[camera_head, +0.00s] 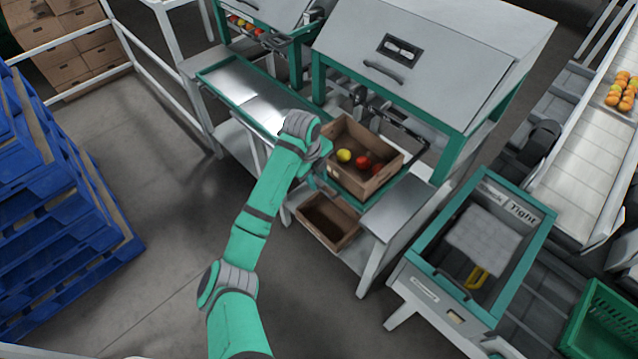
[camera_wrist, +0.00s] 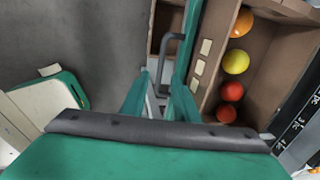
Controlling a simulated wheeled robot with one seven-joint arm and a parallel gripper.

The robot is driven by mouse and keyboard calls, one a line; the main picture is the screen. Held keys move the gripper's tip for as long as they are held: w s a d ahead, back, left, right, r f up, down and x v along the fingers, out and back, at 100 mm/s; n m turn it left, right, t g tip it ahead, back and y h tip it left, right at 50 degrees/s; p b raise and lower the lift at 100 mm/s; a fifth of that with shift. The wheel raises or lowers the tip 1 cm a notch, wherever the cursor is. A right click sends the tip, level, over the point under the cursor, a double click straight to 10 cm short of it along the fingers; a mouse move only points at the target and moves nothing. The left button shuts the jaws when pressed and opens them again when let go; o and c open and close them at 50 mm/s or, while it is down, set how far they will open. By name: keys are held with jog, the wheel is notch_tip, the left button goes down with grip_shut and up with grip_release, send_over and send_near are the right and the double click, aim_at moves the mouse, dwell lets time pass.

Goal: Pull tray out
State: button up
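The tray is a green-edged shelf (camera_wrist: 189,42) with a grey bar handle (camera_wrist: 165,55) on its front, seen in the wrist view. A cardboard box (camera_head: 361,186) with a yellow and red tomatoes rests on it; the wrist view also shows the box (camera_wrist: 208,62) and an orange tomato. My gripper (camera_head: 314,181) is at the tray's front left side in the head view, partly hidden by my wrist. In the wrist view my gripper (camera_wrist: 162,82) has its two green fingers apart, with the handle's near end between them. Contact with the handle is unclear.
An open brown box (camera_head: 327,222) sits on the lower level below the tray. A green-framed bin (camera_head: 494,310) stands to the right, a green crate (camera_head: 600,325) beyond it. Blue pallets (camera_head: 60,225) are stacked at left. The floor (camera_head: 160,190) between is clear.

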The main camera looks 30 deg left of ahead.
notch_tip(320, 180, up, 6)
jog(key=s, duration=0.1)
jog(key=shift+r, duration=0.2)
jog(key=shift+a, duration=0.1)
dwell(0.3)
